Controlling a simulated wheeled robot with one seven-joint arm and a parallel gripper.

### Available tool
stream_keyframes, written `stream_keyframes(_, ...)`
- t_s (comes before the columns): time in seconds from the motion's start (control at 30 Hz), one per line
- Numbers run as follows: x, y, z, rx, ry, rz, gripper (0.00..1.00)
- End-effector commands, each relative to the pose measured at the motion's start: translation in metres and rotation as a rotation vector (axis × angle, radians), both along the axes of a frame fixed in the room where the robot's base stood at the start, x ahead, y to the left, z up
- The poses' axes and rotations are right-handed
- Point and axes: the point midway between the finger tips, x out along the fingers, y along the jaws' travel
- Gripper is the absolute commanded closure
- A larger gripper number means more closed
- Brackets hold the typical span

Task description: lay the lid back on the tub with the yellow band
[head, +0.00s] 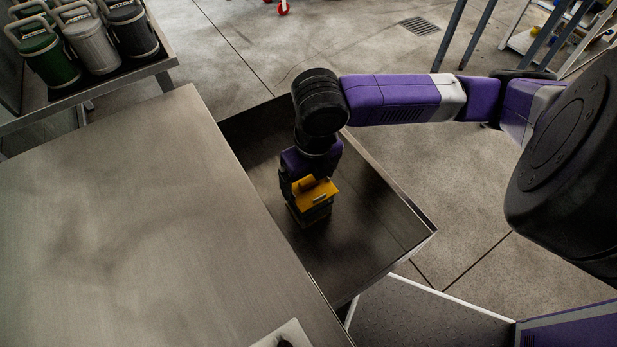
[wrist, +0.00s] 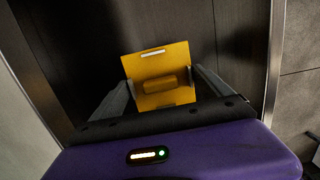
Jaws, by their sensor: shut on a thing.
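My gripper (head: 312,212) is over the dark metal tray (head: 385,232), pointing down. It is shut on a yellow piece (head: 316,192). I cannot make out a tub with a yellow band.
A wide bare metal table (head: 120,215) fills the left, beside the tray. Green (head: 48,55), grey (head: 92,45) and black (head: 130,30) canisters with handles stand on a shelf at the upper left. A pale plate with a dark knob (head: 287,338) is at the bottom edge.

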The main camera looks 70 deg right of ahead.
Motion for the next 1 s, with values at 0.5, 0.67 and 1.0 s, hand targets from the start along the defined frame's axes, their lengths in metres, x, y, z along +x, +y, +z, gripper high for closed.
stream_keyframes(0.5,0.000,0.000,0.000,0.001,-0.001,0.000,0.00)
stream_keyframes(0.67,0.000,0.000,0.000,0.001,-0.001,0.000,0.00)
stream_keyframes(1.0,0.000,0.000,0.013,0.001,-0.001,0.000,0.00)
